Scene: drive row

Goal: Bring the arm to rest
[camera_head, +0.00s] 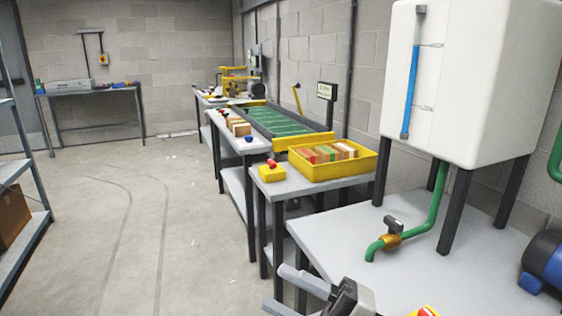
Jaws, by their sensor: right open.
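My right gripper (277,288) is at the bottom of the head view, in front of the near grey table (340,236). Its two grey fingers point left and stand apart, with nothing visible between them. The dark gripper body is cut off by the bottom edge, and the rest of the right arm is hidden. My left arm and gripper are not in view.
A white tank (470,90) on dark legs stands on the near table, with a green pipe and valve (390,239) below. A yellow tray (333,168) of blocks is beyond. A shelf (25,230) stands left. The floor (150,220) between is clear.

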